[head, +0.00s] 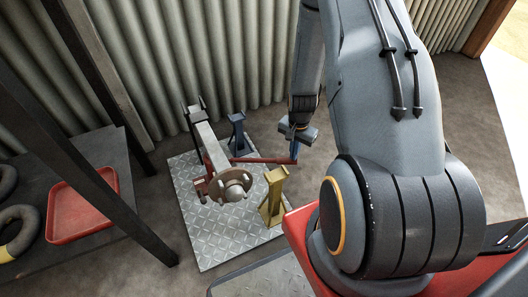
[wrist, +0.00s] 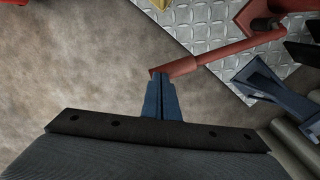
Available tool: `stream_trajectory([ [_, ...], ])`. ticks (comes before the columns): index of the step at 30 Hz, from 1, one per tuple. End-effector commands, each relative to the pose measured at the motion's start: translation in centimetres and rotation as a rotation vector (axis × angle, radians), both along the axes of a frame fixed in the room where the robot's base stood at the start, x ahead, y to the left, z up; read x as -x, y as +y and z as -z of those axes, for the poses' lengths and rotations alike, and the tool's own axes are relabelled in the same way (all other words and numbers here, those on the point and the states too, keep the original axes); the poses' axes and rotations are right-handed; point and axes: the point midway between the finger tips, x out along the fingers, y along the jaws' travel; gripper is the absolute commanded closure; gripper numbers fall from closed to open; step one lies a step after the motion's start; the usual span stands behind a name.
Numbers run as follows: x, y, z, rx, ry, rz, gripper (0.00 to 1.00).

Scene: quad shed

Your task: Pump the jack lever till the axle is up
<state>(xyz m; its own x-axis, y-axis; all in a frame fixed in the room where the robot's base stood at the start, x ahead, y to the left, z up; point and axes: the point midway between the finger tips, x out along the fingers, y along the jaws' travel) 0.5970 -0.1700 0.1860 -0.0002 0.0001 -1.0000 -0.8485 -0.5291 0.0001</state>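The red jack lever (head: 262,159) runs from under the axle out to the right, low over the floor. In the wrist view the lever (wrist: 225,52) slopes from the jack (wrist: 262,20) at upper right down to its free end at my fingertips. My gripper (head: 294,150) has blue fingers pointing down at that end. In the wrist view the fingers (wrist: 162,78) are close together and look shut, with the lever end at their tips. I cannot tell whether they grip it or only touch it. The grey axle (head: 212,148) with its round hub (head: 236,184) lies above the jack.
A blue stand (head: 238,134) and a yellow stand (head: 273,195) stand on the tread plate (head: 208,245) beside the axle. A bench (head: 125,185) with a red tray (head: 82,207) and black rings is at left, behind dark posts. A corrugated wall (head: 170,60) closes the back.

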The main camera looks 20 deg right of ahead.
Motion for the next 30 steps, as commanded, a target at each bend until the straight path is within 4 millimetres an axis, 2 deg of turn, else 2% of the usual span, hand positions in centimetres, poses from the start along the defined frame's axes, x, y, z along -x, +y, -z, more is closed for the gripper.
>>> stream_trajectory([
  [5,0.0,0.0,-0.7,0.0,-0.001,0.0,1.0],
  [25,0.0,0.0,-8.0,0.0,-0.001,-0.001,1.0],
  [30,0.0,0.0,-8.8,0.0,0.0,-0.001,1.0],
])
